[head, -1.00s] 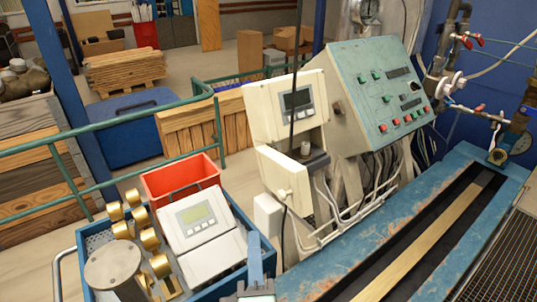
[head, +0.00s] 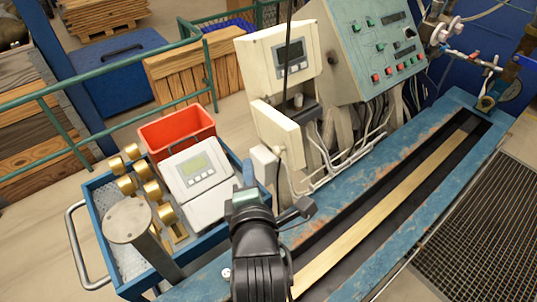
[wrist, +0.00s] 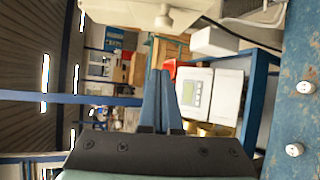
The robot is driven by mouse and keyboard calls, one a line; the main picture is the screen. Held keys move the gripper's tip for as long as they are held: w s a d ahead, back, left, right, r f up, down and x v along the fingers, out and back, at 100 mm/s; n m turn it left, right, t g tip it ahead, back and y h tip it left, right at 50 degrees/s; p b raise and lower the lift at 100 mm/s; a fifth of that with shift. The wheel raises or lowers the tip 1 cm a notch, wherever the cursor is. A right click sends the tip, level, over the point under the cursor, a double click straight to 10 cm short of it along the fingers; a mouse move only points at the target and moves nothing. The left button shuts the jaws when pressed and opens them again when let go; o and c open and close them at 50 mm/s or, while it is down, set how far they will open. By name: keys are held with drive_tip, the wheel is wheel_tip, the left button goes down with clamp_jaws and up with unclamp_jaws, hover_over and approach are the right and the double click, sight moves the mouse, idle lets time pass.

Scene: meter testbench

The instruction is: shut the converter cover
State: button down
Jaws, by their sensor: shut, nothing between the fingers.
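The cream converter (head: 279,52) with a grey display stands on the bench's left side. Its cover (head: 276,134) hangs open below the display, tilted outward, with the dark compartment (head: 298,110) exposed behind it. In the wrist view, a cream panel with a round knob (wrist: 163,18) at the top edge looks like this cover. My gripper (head: 247,178) is below and left of the cover, apart from it. Its blue fingers (wrist: 155,98) are together and empty in the wrist view.
A blue trolley (head: 92,215) at left holds brass fittings, a red bin (head: 177,130) and a white meter (head: 195,170). A small white box (head: 263,165) sits below the cover, near my gripper. The green control panel (head: 375,50) stands to the right.

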drive_tip(key=shift+w+d+r+p, duration=0.1)
drive_tip(key=shift+w+d+p, duration=0.25)
drive_tip(key=shift+d, duration=0.25)
drive_tip(key=shift+w+d+r+p, duration=0.1)
drive_tip(key=shift+w+d+p, duration=0.2)
drive_tip(key=shift+d, duration=0.35)
drive_tip(key=shift+w+d+p, duration=0.25)
drive_tip(key=shift+d+p, duration=0.1)
drive_tip(key=shift+d, duration=0.25)
drive_tip(key=shift+d, duration=0.15)
